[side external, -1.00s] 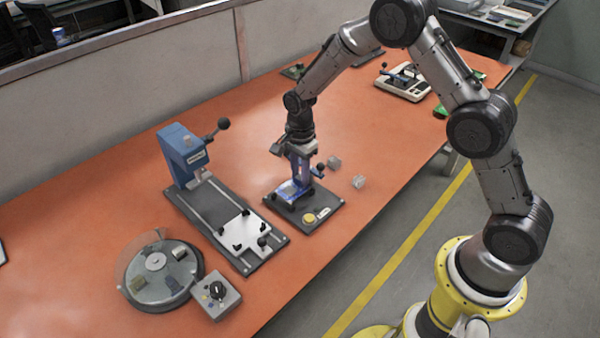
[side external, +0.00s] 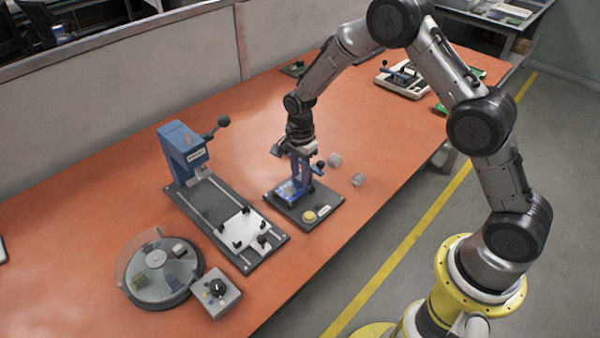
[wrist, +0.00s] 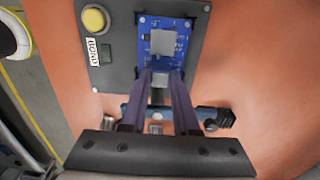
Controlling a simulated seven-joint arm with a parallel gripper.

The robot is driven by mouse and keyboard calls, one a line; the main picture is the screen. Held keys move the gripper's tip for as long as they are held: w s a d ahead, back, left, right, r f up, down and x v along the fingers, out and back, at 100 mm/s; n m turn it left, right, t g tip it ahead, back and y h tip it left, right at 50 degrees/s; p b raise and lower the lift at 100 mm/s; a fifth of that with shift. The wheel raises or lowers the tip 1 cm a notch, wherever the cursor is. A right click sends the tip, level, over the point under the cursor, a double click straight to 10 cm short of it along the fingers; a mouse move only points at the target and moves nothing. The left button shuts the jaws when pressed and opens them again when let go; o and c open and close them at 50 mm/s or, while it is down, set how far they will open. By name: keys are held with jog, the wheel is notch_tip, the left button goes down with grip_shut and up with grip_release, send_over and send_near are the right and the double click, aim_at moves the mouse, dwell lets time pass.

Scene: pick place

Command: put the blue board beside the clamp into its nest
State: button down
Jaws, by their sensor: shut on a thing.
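The blue board (wrist: 162,38) lies flat over the dark base plate (wrist: 115,71) in the wrist view, with a grey square chip on its face. It shows as a blue patch (side external: 289,191) in the side view. My gripper (wrist: 160,80) points down at the board's near end, its long fingers shut on a silvery part at that edge. A blue clamp body with a black knob (wrist: 227,118) sits close beside the fingers; the knob also shows in the side view (side external: 321,164). Whether the board is clear of the plate is hard to tell.
A yellow button (wrist: 94,19) and a label are on the base plate. A blue press (side external: 183,150) stands left, its rail base carrying a white plate (side external: 241,228) with black stops.

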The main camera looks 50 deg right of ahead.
jog(key=shift+f, duration=0.1)
dwell(0.3)
jog(key=c, duration=0.6)
grip_release()
jog(key=c, duration=0.3)
jog(key=shift+c, duration=0.2)
jog(key=shift+r, duration=3.5)
